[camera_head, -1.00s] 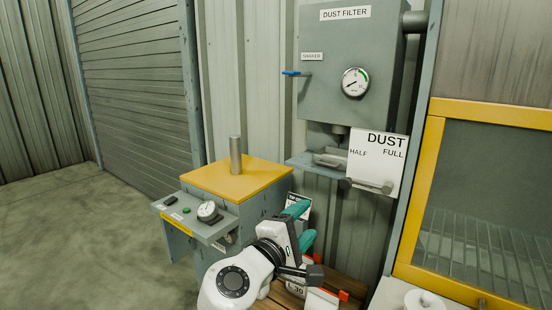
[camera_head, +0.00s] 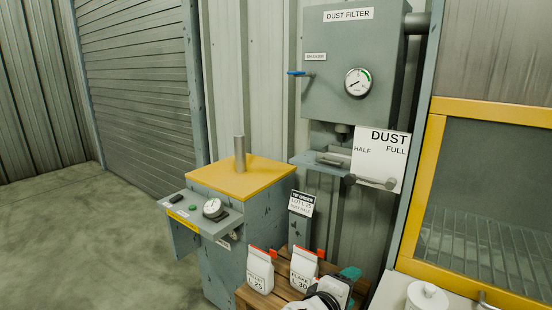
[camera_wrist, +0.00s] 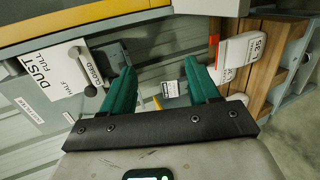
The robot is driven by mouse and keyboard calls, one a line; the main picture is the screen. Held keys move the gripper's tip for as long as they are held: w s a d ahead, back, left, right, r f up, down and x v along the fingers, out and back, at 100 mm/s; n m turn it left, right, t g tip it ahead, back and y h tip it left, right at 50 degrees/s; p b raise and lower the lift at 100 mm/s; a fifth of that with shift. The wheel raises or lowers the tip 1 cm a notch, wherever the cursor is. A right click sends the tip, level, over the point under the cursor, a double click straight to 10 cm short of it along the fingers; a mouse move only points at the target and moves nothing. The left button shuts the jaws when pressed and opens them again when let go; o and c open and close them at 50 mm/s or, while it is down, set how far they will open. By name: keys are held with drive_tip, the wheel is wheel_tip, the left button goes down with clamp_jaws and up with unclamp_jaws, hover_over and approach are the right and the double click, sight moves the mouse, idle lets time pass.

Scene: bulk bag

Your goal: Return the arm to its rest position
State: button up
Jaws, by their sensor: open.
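My gripper (camera_wrist: 160,92) has two teal fingers that stand wide apart in the wrist view, with nothing between them. In the head view my gripper (camera_head: 350,273) shows only partly at the bottom, with a teal fingertip and white and black parts of my arm. It is in front of the wooden pallet (camera_head: 252,296) and beside two white bags with red tops. The left bag (camera_head: 260,271) and the right bag (camera_head: 304,268) stand upright on the pallet. The right bag is close to my arm. The lower part of my arm is out of frame.
A grey cabinet with a yellow top (camera_head: 240,180) and gauge panel stands left of the pallet. A dust filter box (camera_head: 340,60) and a white DUST sign (camera_head: 380,160) are on the wall. A yellow-framed hood (camera_head: 480,200) is at right. The floor at left is clear.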

drive_tip(key=s+d+f+m+g+y, duration=0.25)
drive_tip(key=s+d+f, duration=0.35)
drive_tip(key=s+f, duration=0.3)
drive_tip(key=s+d+f+m+g+y, duration=0.2)
drive_tip(key=s+d+f+m+g, duration=0.3)
drive_tip(key=s+f, duration=0.45)
drive_tip(key=s+f+m+g+y, duration=0.1)
drive_tip(key=s+y, duration=0.1)
drive_tip(key=s, duration=0.7)
drive_tip(key=s+d+f+m+g+y, duration=0.1)
drive_tip(key=s+f+m+y, duration=0.1)
drive_tip(key=s, duration=0.8)
drive_tip(key=shift+s+d+f, duration=0.15)
drive_tip(key=shift+d+f, duration=0.15)
drive_tip(key=shift+m, duration=0.25)
